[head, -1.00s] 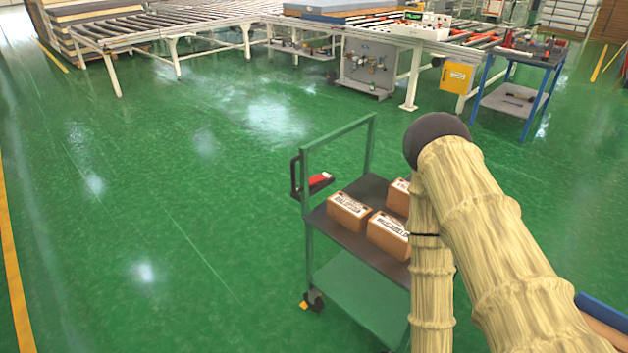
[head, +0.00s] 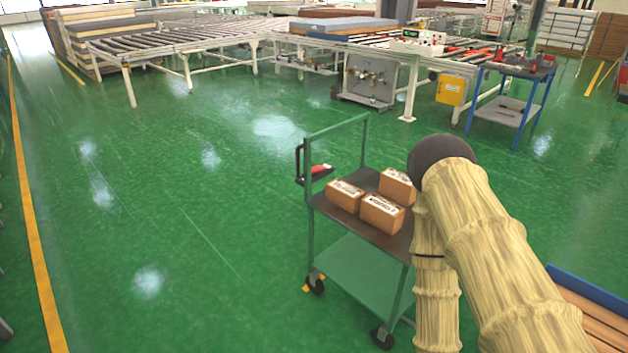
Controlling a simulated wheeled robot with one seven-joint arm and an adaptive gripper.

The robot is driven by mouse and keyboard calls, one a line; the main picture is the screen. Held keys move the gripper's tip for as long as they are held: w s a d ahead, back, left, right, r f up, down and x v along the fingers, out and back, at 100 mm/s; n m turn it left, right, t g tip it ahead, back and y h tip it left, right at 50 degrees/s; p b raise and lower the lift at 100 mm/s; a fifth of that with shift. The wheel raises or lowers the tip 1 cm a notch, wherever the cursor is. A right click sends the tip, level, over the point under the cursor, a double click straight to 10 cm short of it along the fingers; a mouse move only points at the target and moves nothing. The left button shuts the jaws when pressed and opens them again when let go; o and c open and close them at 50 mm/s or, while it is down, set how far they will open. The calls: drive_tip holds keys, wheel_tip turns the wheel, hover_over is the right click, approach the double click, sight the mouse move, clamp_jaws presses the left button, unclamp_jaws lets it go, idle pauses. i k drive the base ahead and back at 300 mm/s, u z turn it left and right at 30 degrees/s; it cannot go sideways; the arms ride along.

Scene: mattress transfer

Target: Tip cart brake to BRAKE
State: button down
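The green cart (head: 360,262) stands on the floor in the middle of the head view, with a dark top shelf and a green lower shelf. A yellow brake pedal (head: 308,288) shows beside the caster (head: 316,284) at its near left corner. I cannot read any brake marking or tell the pedal's setting. Another caster (head: 382,337) is at the near right corner. My sleeved arm covers the cart's right side. My gripper is hidden or out of the picture.
Several brown boxes (head: 382,212) lie on the cart's top shelf, and a black holder with a red item (head: 320,170) is fixed at its left. Roller conveyors (head: 185,45) and a blue tool cart (head: 508,100) stand behind. The green floor (head: 130,200) at left is clear.

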sight(318, 167)
drive_tip(key=k, duration=0.55)
drive_tip(key=z, duration=0.6)
drive_tip(key=i, duration=1.65)
drive_tip(key=u, duration=0.4)
